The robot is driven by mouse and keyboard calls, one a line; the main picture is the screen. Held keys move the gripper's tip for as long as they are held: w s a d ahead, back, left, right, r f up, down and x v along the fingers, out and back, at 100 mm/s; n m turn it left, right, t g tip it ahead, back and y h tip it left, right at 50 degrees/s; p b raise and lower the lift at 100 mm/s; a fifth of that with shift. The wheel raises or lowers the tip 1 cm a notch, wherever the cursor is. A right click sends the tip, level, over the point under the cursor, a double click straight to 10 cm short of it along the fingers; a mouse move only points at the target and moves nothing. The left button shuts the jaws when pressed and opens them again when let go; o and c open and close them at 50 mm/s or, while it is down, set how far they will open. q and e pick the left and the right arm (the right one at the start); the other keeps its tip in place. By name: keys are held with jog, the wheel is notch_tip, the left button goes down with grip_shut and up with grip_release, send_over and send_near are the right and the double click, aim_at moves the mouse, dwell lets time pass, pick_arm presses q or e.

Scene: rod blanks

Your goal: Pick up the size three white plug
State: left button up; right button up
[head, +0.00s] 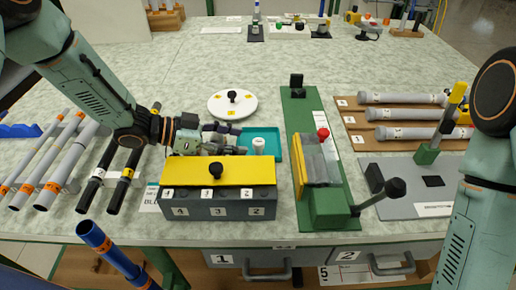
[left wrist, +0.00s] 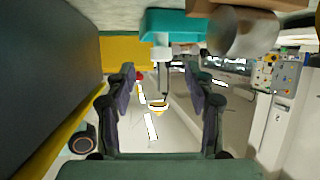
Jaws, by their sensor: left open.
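A small white plug (head: 258,146) stands upright in the teal tray (head: 275,136) behind the yellow-topped grey block. I cannot read a size on it. My left gripper (head: 240,141) is just left of the plug, pointing right at about its height. In the left wrist view its two fingers (left wrist: 169,100) are apart with nothing held between them. That view is upside down; the teal tray (left wrist: 172,22) is at the top, with a white piece (left wrist: 161,53), probably the plug, ahead between the finger lines. My right gripper is out of view; only its arm shows.
The grey block (head: 218,204) with yellow lid (head: 240,172) is close in front of the left gripper. A white disc (head: 225,106) with a black knob lies behind. A green fixture (head: 330,205) stands right of the tray. Grey and black rods lie at left.

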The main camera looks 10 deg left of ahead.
aim_at(255, 142)
pick_arm(q)
jog(key=shift+d+f, duration=0.15)
jog(key=shift+d, duration=0.85)
jog(key=w+d+f+b, duration=0.2)
jog(key=d, duration=0.1)
jog(key=shift+w, duration=0.25)
jog(key=shift+w+d, duration=0.1)
jog(key=shift+d, duration=0.2)
jog(key=shift+d+r, duration=0.1)
jog(key=shift+d, duration=0.05)
jog(key=shift+a, duration=0.2)
jog(key=shift+c, duration=0.5)
jog(key=shift+d, duration=0.15)
jog(key=c, duration=0.8)
